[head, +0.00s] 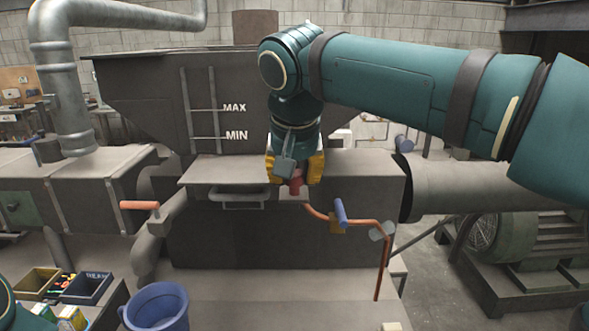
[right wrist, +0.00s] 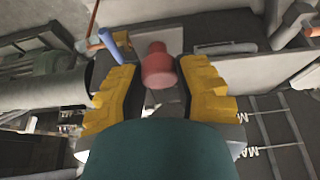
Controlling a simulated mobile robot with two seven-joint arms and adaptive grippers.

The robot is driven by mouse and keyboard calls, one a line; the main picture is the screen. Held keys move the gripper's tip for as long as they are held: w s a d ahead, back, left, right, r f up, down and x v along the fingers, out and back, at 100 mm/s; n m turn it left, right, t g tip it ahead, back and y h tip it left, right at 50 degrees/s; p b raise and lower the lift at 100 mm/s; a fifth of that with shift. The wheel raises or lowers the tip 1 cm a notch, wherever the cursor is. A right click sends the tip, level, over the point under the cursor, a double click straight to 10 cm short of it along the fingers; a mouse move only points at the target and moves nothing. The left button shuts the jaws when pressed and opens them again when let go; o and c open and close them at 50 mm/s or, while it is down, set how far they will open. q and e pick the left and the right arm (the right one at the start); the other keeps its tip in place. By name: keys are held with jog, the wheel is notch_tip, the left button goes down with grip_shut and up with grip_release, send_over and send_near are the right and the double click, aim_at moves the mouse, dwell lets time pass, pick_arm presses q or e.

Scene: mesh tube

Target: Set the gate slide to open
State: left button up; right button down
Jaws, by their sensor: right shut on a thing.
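A red knob (head: 295,187) stands at the front of the machine, below the hopper. It also shows in the right wrist view (right wrist: 158,68), between the yellow fingers and in front of a small grey plate (right wrist: 172,103). My right gripper (head: 295,168) reaches down from the right and is shut on the red knob; its fingers also show in the right wrist view (right wrist: 160,92). The gripper and arm hide part of the knob and its mounting. I cannot tell the gate slide's setting. My left gripper is not in view.
The hopper (head: 140,95) marked MAX and MIN rises behind. A grey bar handle (head: 245,202) and an orange lever (head: 140,205) lie to the left. A blue-handled valve (head: 341,212) on a copper pipe (head: 386,262) stands close right. A blue bucket (head: 155,310) is lower left.

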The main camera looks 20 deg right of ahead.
jog(key=shift+s+a+f, duration=0.1)
jog(key=shift+s, duration=0.2)
jog(key=c, duration=0.6)
grip_release()
jog(key=shift+w, duration=0.1)
jog(key=v, duration=1.2)
